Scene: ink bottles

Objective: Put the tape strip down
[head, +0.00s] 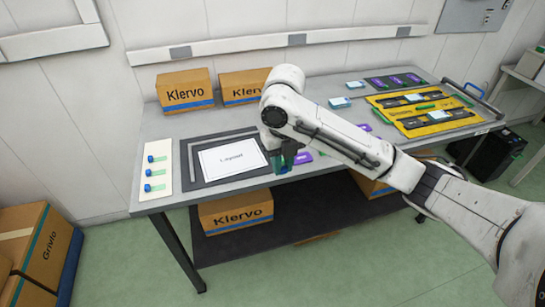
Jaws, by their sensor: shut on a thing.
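My gripper (288,158) points down over the front of the grey table, just right of a white sheet marked "Layout" (232,161) in a dark frame. It is shut on a small green and blue piece, the tape strip (281,168). My arm and fingers partly cover it, and I cannot tell whether it touches the surface below. A white card (165,185) at the table's left end bears several green strips (160,173) with blue ends. Purple pieces (303,157) lie right beside my gripper.
Cardboard boxes (186,88) stand at the table's back left. Yellow trays (440,118) with dark inserts lie at the right. A dark mat (385,86) with purple pieces and a pale blue item (340,102) lie behind. My arm crosses the table's middle and hides part of it.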

